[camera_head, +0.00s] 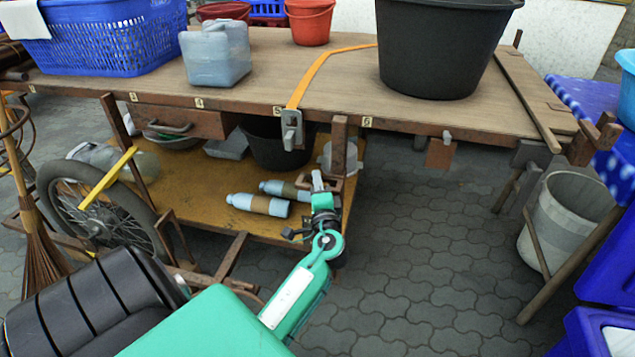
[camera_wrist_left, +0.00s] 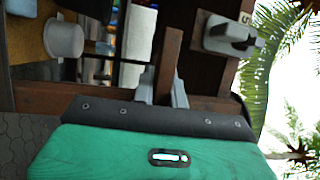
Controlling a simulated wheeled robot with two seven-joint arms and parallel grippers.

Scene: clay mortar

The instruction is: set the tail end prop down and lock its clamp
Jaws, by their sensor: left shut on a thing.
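My left gripper (camera_head: 322,184) is under the front edge of the wooden cart bed (camera_head: 420,125), beside a rusty upright post (camera_head: 339,140). In the left wrist view, its two grey fingers (camera_wrist_left: 163,88) are shut on a brown bar (camera_wrist_left: 168,58). A grey metal buckle (camera_head: 292,130) with an orange strap hangs at the edge under label 5, and also shows in the left wrist view (camera_wrist_left: 232,36). A small metal fitting (camera_head: 446,137) sits on the edge farther right. My right gripper is out of view.
A black tub (camera_head: 435,55), a blue basket (camera_head: 110,40) and a jerrycan (camera_head: 215,55) stand on the bed. Bottles (camera_head: 258,205) lie on the lower shelf (camera_head: 190,190). A spoked wheel (camera_head: 95,215) is at left, a pale bucket (camera_head: 565,215) at right. Paving (camera_head: 430,250) between is clear.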

